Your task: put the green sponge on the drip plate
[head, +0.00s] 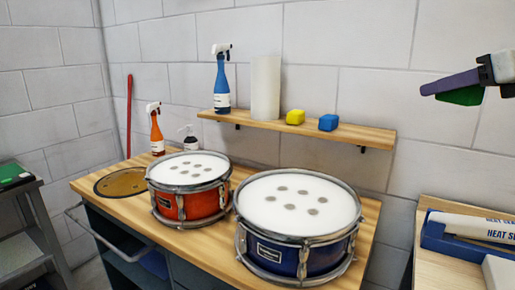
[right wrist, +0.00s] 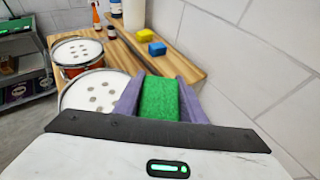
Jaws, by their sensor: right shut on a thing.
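The green sponge (head: 462,97) is in my right gripper (head: 432,91), high at the right of the head view, in front of the wall. In the right wrist view the green sponge (right wrist: 160,99) sits between the two purple fingers of my right gripper (right wrist: 158,82), which is shut on it. A round brown plate (head: 121,182), which looks like the drip plate, lies on the left end of the wooden bench, far to the left of the gripper. Nothing is seen on it. My left gripper is not in view.
A red drum (head: 190,203) and a blue drum (head: 298,252) stand on the bench (head: 366,222). Orange (head: 157,135) and dark (head: 190,142) bottles stand behind. The shelf (head: 262,121) holds a blue bottle, white roll, yellow sponge (head: 295,117) and blue sponge (head: 328,122).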

